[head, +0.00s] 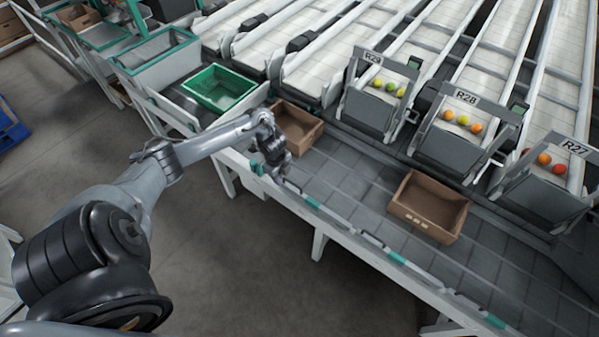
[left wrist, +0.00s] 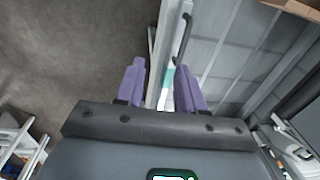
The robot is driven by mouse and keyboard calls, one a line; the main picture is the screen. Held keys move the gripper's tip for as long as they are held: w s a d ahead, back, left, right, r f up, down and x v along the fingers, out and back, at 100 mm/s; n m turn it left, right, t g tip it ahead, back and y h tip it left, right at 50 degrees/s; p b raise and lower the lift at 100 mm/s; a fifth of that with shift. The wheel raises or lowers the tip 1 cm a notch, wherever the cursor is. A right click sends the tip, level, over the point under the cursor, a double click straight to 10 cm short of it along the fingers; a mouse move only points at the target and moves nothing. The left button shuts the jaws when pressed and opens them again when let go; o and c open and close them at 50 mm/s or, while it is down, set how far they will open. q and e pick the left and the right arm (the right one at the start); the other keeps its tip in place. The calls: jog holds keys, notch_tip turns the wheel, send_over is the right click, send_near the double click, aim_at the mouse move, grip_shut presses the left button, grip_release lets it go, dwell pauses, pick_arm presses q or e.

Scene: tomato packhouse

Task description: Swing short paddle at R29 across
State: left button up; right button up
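The lane end marked R29 (head: 373,56) is at the upper middle of the head view, with green and yellow tomatoes on it. My left gripper (head: 279,178) is above the near rail of the conveyor, beside a cardboard box. In the left wrist view its two purple fingers (left wrist: 160,88) are apart, with nothing held between them. Beyond the fingertips, a thin dark bent bar (left wrist: 183,42) stands by the white and teal rail (left wrist: 168,82); I cannot tell whether it is the short paddle. No paddle shows clearly in the head view. My right gripper is not in view.
The cardboard box (head: 313,128) stands on the grey conveyor by my left gripper; another box (head: 405,211) stands below R28 (head: 465,97). A green crate (head: 239,85) lies at the left end. The conveyor between the boxes is clear. Open floor lies in front.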

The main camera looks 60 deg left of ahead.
aim_at(290, 181)
pick_arm(q)
jog(key=shift+t, duration=0.4)
jog(key=w+f+b, duration=0.1)
jog(key=f+b, duration=0.1)
jog(key=f, duration=0.1)
jog(key=w+a+f+b, duration=0.1)
jog(key=w+f+b, duration=0.1)
jog(key=f, duration=0.1)
jog(key=w+a+f+b, duration=0.1)
jog(key=f+b, duration=0.1)
jog(key=f, duration=0.2)
jog(key=shift+w+a+b, duration=0.15)
jog(key=shift+w+b, duration=0.15)
jog(key=shift+w, duration=0.1)
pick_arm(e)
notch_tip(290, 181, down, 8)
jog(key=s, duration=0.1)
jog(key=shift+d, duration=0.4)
pick_arm(q)
jog(key=shift+c, duration=0.5)
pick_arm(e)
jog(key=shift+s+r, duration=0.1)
pick_arm(q)
grip_shut()
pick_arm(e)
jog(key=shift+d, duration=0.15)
